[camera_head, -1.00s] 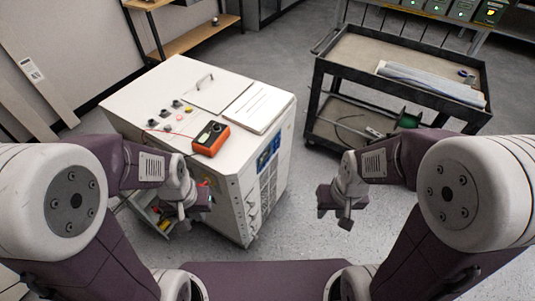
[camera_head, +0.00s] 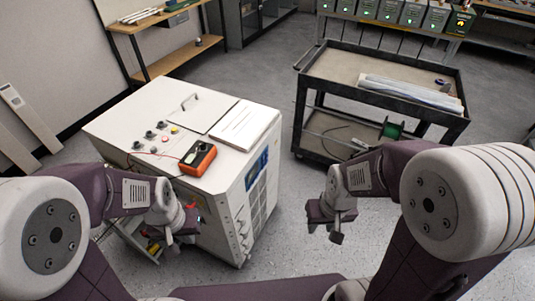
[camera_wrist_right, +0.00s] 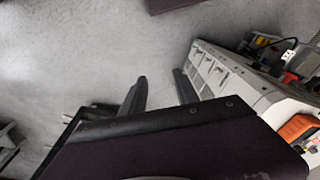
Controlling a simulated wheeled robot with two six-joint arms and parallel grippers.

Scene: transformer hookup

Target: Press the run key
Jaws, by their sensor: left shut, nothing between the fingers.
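The white cabinet (camera_head: 120,115) stands left of centre. Its top carries several black terminals, a red button (camera_head: 165,139), a yellow one (camera_head: 174,130) and an orange handheld meter (camera_head: 197,159). A blue panel (camera_head: 257,168) is on its right-hand face. I cannot tell which part is the run key; any label is too small to read. My left gripper (camera_head: 178,236) is shut and empty, low in front of the cabinet's near face. My right gripper (camera_head: 335,228) is open and empty over the floor, right of the cabinet. Its parted fingers show in the right wrist view (camera_wrist_right: 160,92).
A dark cart (camera_head: 335,65) with a wrapped bundle on top stands at the right. A small tray of tools (camera_head: 140,243) is beside the cabinet. Floor between cabinet and cart is clear.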

